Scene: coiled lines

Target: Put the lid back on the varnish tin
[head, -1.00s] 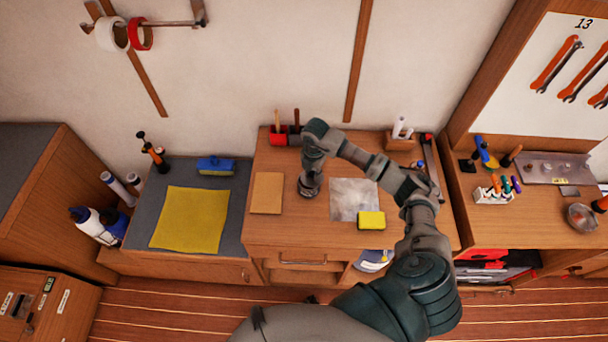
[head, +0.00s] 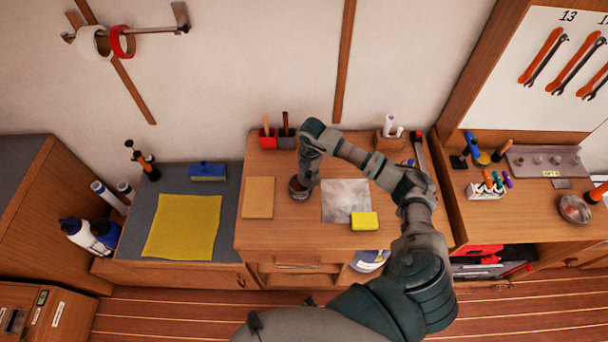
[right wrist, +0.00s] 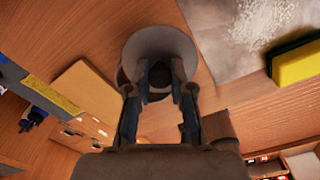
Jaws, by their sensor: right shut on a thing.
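The varnish tin (head: 299,193) stands on the wooden bench, a small grey round tin with a dark reddish top showing. My right gripper (right wrist: 158,86) points down right over it and is shut on the lid. The lid is a pale grey disc (right wrist: 140,42) in the right wrist view, with a dark middle between my fingertips. A brownish edge below the disc, perhaps the tin, shows at its left. The disc hides most of what lies under it, so I cannot tell whether it touches the rim. My left gripper is not in view.
A tan sheet (head: 258,197) lies left of the tin. A whitish sheet (head: 344,199) and a yellow sponge (head: 364,221) lie to its right. Red and dark holders (head: 268,138) stand behind. A yellow cloth (head: 182,227) covers part of the grey top at left.

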